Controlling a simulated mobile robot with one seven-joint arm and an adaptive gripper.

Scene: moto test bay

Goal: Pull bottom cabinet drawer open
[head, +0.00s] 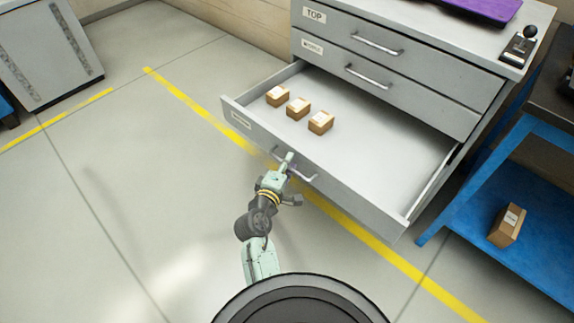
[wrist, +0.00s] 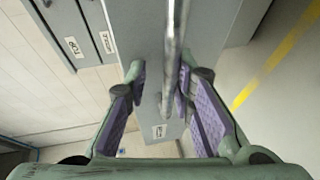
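The grey cabinet's bottom drawer (head: 365,208) stands well out from the cabinet, with its inside showing. Three small brown boxes lie in its back left part. Its metal bar handle (head: 306,178) is on the front face. My gripper (head: 287,166) is at the left part of this handle. In the wrist view the handle (wrist: 173,55) runs between the two purple-padded fingers of my gripper (wrist: 161,80). The fingers are apart, with a visible gap on the left of the bar and the right finger close to it.
The top drawer (head: 350,30) and middle drawer (head: 420,92) are closed. A blue-framed table (head: 470,180) with a box (head: 506,226) on its lower shelf stands close on the right. The floor (head: 150,200) to the left is clear, crossed by yellow lines.

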